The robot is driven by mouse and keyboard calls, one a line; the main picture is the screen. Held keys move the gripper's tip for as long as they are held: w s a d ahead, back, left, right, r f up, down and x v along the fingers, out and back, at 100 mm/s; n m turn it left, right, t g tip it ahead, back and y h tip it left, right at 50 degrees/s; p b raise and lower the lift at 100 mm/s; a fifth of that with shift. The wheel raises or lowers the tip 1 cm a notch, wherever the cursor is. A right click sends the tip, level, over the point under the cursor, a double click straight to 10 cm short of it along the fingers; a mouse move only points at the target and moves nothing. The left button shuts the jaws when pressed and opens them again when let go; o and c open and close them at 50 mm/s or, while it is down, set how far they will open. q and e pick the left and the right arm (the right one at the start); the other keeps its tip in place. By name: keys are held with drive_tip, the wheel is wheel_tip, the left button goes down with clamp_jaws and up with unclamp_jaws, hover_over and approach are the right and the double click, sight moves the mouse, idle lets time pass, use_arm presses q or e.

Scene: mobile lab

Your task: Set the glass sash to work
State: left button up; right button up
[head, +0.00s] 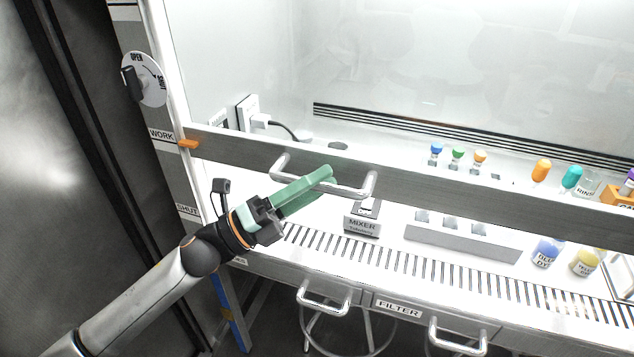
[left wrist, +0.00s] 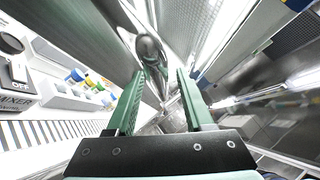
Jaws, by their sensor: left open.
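The glass sash (head: 430,60) has a grey bottom rail (head: 420,195) with a metal bar handle (head: 362,190). An orange pointer (head: 188,143) at the rail's left end is level with, or just below, the WORK label (head: 161,135) on the side post. A SHUT label (head: 187,210) is lower down. My left gripper (head: 328,178) has green fingers and is at the handle's middle. In the left wrist view the fingers (left wrist: 160,85) stand apart, with the handle (left wrist: 150,50) between or just beyond their tips; I cannot tell contact. My right gripper is not in view.
A round dial (head: 145,80) marked OPEN is on the post. Inside the cabinet are a MIXER box (head: 362,221), vials and coloured bottles (head: 547,252). Below the vented front edge is a FILTER drawer (head: 400,308) with handles; a stool (head: 335,325) stands under it.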

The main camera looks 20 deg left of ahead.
use_arm(q)
drive_tip(key=shift+s+a+f, duration=0.15)
drive_tip(key=shift+f, duration=0.05)
drive_tip(key=b+v, duration=0.3)
drive_tip(key=v, duration=0.9)
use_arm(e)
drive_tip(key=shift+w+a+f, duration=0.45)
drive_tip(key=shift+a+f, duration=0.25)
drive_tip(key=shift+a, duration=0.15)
use_arm(q)
drive_tip(key=shift+r, duration=0.1)
